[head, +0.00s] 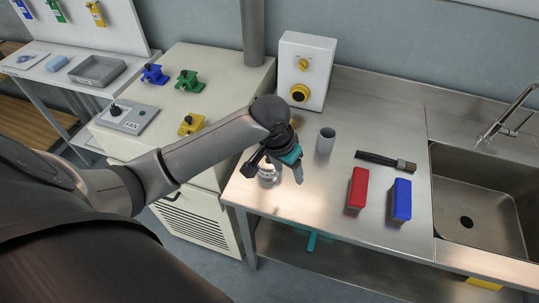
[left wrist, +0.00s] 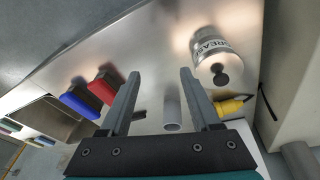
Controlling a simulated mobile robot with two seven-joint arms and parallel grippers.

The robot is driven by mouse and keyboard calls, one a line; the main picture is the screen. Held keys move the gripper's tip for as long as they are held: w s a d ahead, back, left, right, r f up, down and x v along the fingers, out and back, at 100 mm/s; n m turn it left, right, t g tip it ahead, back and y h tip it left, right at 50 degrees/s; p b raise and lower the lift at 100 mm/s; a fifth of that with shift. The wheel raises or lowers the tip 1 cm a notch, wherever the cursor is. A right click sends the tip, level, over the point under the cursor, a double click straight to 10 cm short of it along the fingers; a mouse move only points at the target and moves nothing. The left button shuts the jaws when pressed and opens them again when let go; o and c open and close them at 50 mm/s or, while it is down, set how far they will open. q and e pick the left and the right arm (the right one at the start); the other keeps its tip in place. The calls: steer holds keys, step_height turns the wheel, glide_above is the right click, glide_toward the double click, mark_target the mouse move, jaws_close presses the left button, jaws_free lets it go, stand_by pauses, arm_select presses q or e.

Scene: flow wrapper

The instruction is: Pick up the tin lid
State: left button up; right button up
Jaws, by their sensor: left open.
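The grease tin (left wrist: 207,45) is a silvery can with a GREASE label on the metal worktop. Its lid (left wrist: 213,66), with a black knob, faces my left wrist camera. In the head view the tin (head: 268,173) is partly hidden by my left gripper. My left gripper (head: 274,176) is open and empty above the worktop's left front corner. In the left wrist view its two fingers (left wrist: 158,82) stand apart, and the tin and lid lie to their right, not between them. My right gripper is not in view.
A grey cup (head: 325,141) stands behind the tin. A brush (head: 386,161), red block (head: 357,188) and blue block (head: 401,200) lie to the right, before the sink (head: 468,240). A white box with yellow knobs (head: 316,62) stands at the back.

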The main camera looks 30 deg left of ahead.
arm_select(q)
steer(key=w+a+r+n+y, duration=0.1)
steer(key=w+a+r+n, duration=0.15)
steer(key=a+r, duration=0.65)
steer(key=g, duration=0.1)
glide_above(265, 164)
steer(key=w, duration=0.1)
steer(key=f, duration=0.8)
steer(key=shift+w+d, duration=0.15)
steer(key=shift+d, duration=0.2)
steer(key=f, duration=0.2)
steer(key=w+f, duration=0.1)
steer(key=f, duration=0.1)
steer(key=shift+a+b, duration=0.3)
steer(key=shift+a, duration=0.1)
steer(key=shift+f, duration=0.65)
jaws_close()
